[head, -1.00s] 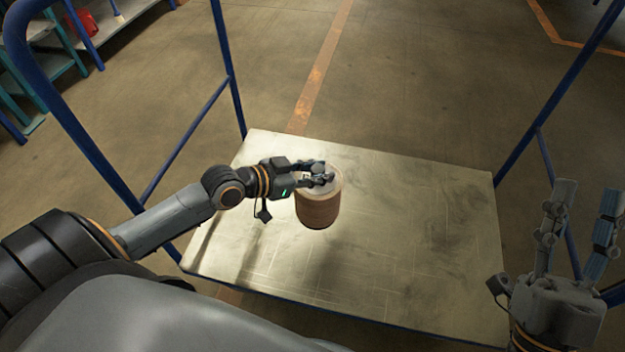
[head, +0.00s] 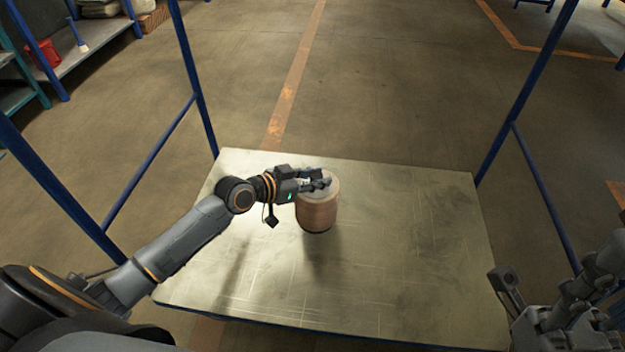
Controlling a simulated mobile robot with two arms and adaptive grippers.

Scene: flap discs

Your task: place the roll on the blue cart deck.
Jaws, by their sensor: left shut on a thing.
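The roll (head: 319,212) is a brown, upright cylinder with a pale grey top, over the middle of the cart deck. My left gripper (head: 318,182) is shut on its upper part, coming in from the left. The fingers hide part of the roll's top. The cart deck (head: 410,245) is a flat, scuffed, metallic-looking plate with a blue frame. A shadow lies close under the roll; I cannot tell whether its base touches the deck. My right gripper (head: 548,285) is at the lower right edge, with its fingers spread and empty, partly cut off.
Blue upright rails (head: 196,85) stand at the deck's left and right sides. The deck around the roll is bare. A shelf (head: 95,45) with a red container (head: 44,55) stands at the far left. The floor behind the cart is open.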

